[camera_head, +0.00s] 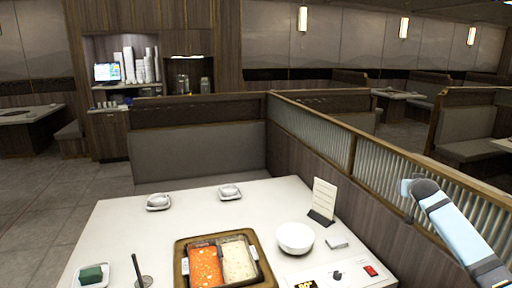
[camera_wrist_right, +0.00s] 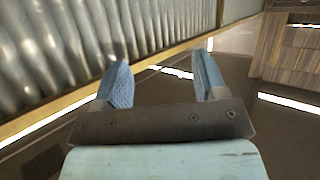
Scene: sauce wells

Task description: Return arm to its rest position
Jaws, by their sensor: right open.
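My right arm (camera_head: 450,225) comes in at the right edge of the head view, raised in front of the corrugated partition and to the right of the table. In the right wrist view my right gripper (camera_wrist_right: 163,78) has its two blue fingers spread wide with nothing between them. The corrugated panel shows close by on the left of that view, and I cannot tell whether anything touches it. My left arm and gripper are not in view.
The white table (camera_head: 120,225) holds a divided pot (camera_head: 221,262) of red and pale broth, a white bowl (camera_head: 295,238), a menu stand (camera_head: 323,200), small dishes (camera_head: 158,202) and a plate with a green block (camera_head: 92,275). The partition (camera_head: 385,165) runs along the right side.

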